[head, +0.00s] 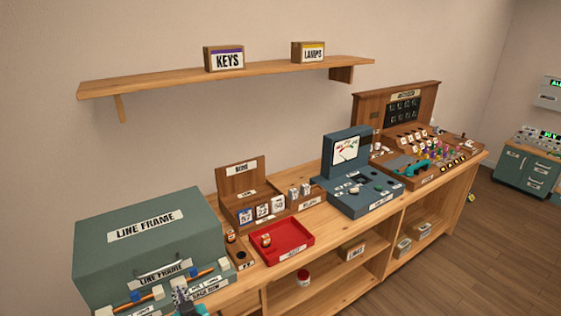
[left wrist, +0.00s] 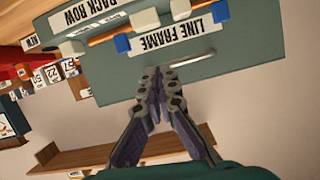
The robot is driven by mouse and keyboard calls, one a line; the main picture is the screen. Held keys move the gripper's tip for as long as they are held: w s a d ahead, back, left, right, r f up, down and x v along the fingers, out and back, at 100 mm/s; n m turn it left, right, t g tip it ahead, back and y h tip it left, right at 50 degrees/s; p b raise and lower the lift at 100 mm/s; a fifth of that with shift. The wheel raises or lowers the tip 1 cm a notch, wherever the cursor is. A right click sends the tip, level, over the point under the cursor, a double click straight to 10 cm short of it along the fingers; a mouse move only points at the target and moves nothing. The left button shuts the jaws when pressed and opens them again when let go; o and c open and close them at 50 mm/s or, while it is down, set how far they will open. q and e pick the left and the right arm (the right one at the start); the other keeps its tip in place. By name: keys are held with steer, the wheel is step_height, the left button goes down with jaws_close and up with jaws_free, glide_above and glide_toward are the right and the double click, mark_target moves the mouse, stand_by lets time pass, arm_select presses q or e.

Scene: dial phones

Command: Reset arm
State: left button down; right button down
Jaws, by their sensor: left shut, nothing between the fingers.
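My left gripper (head: 181,295) shows at the bottom edge of the head view, in front of the green line frame case (head: 95,243). In the left wrist view my left gripper (left wrist: 163,80) has its fingers together with nothing between them. The case (left wrist: 250,25) lies beyond the fingertips in that view, which is upside down. I cannot tell whether the fingertips touch it. The case's front has a label, a metal handle, an orange rod and blue and white blocks. My right gripper is in neither view.
A red tray (head: 283,249) and a grey-blue meter unit (head: 350,190) stand on the wooden bench, right of the case. A switchboard (head: 400,105) is at the far end. A wall shelf (head: 180,79) holds the KEYS box (head: 223,59) and LAMPS box (head: 308,52).

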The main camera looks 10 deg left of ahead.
arm_select(q)
steer(key=s+d+r+m+g+h, duration=0.1)
steer(key=s+d+m+g+h, duration=0.1)
steer(key=d, duration=0.5)
steer(key=s+d+m+g+h, duration=0.2)
steer(key=s+d+m+h, duration=0.2)
steer(key=s+d+h, duration=0.3)
steer(key=shift+s+d+r+m, duration=0.4)
steer(key=shift+s+d, duration=0.1)
steer(key=shift+s, duration=0.45)
steer(key=shift+w, duration=0.1)
